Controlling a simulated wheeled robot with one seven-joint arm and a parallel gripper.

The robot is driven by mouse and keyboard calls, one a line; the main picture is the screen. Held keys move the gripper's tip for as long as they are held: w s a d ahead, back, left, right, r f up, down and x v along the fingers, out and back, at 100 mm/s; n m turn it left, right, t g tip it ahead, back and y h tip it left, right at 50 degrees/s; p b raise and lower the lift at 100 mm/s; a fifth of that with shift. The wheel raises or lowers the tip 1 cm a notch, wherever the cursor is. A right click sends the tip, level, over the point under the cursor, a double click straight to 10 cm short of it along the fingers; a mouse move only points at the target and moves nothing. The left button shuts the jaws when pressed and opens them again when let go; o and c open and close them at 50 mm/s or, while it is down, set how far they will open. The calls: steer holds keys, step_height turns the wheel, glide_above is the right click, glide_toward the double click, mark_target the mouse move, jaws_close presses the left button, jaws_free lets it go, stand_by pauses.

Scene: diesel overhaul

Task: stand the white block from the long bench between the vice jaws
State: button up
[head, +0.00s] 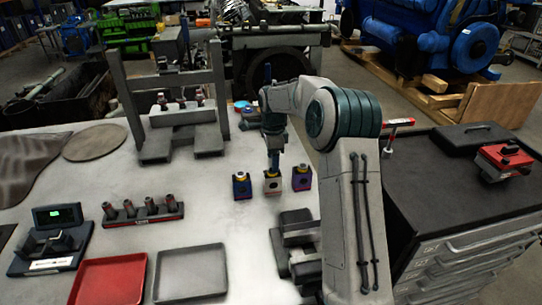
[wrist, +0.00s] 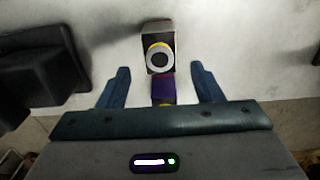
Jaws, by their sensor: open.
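My gripper (head: 273,164) is open, pointing down just above the white block. In the wrist view the white block (wrist: 158,48) lies beyond the fingertips, and a purple block (wrist: 163,88) shows between the open fingers, partly hidden by my gripper (wrist: 161,84). A dark grey vice (head: 292,240) stands nearer the camera, partly hidden by my arm.
A grey press frame (head: 118,85) stands at the back left. A red tray (head: 108,282), a grey tray (head: 190,272) and a rack of dark cylinders (head: 142,212) occupy the front left. A dark cabinet (head: 455,180) stands right.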

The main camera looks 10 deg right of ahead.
mark_target(272, 174)
step_height(272, 174, down, 7)
steer(key=b, duration=0.4)
steer(key=shift+a+f, duration=0.1)
steer(key=shift+f, duration=0.05)
steer(key=c, duration=0.9)
steer(key=shift+r+p, duration=1.4)
steer(key=shift+r, duration=1.2)
steer(key=shift+c, duration=0.2)
